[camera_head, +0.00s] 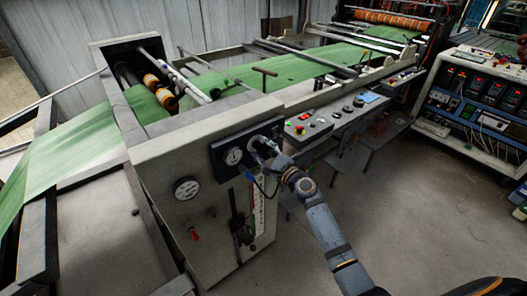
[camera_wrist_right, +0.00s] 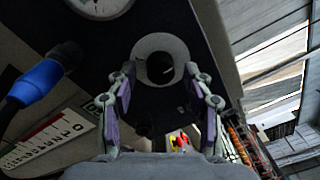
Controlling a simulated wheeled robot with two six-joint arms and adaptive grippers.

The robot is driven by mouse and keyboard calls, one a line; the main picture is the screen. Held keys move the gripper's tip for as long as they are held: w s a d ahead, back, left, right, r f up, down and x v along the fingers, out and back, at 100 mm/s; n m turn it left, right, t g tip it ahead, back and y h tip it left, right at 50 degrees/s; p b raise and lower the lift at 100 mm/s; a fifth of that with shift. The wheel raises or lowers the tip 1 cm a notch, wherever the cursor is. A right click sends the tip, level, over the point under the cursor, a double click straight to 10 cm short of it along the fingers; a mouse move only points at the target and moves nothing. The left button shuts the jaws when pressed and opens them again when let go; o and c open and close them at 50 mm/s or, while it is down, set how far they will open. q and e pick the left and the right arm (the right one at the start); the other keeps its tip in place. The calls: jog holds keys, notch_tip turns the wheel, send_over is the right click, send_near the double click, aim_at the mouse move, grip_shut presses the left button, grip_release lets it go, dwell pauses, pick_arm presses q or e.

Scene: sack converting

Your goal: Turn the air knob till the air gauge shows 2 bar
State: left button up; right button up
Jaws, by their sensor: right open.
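The air gauge (camera_head: 233,156) is a small white dial on the dark panel (camera_head: 218,160) at the machine's near end. Its lower rim shows at the top of the right wrist view (camera_wrist_right: 100,6); its reading is too small to tell. The air knob (camera_wrist_right: 160,50) appears as a pale round ring with a dark centre, right of the gauge. My right gripper (camera_head: 264,148) is at the knob and largely hides it in the head view. In the right wrist view its open fingers (camera_wrist_right: 160,80) stand either side of the knob's lower part; contact cannot be told. My left gripper is not in view.
A larger gauge (camera_head: 187,189) and a red valve handle (camera_head: 194,234) sit lower left on the machine. A blue connector (camera_wrist_right: 38,84) and a marked scale (camera_wrist_right: 45,145) are near the gripper. A button box (camera_head: 305,126) is to the right. The floor in front is mostly clear.

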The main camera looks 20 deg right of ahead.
jog(key=v, duration=1.2)
jog(key=s+d+f+n+g+h, duration=0.1)
jog(key=s+d+f+n+g, duration=0.1)
jog(key=f, duration=0.8)
jog(key=s+d+f+n+g+h, duration=0.2)
jog(key=s+f+n, duration=0.1)
jog(key=f, duration=0.6)
jog(key=s+d+f+n+g+h, duration=0.1)
jog(key=s+d+f+n+g, duration=0.15)
jog(key=f, duration=0.75)
jog(key=s+f+n+g+h, duration=0.2)
jog(key=s+f+n+g, duration=0.35)
jog(key=s+f, duration=1)
jog(key=s+a+f+n+g, duration=0.1)
jog(key=s+f+n, duration=0.3)
jog(key=s, duration=0.7)
jog(key=s+a+f+n+g, duration=0.1)
jog(key=s+f+n+g, duration=0.2)
jog(key=s+f, duration=0.3)
jog(key=s+n, duration=0.1)
jog(key=s, duration=0.4)
jog(key=shift+s+f, duration=0.2)
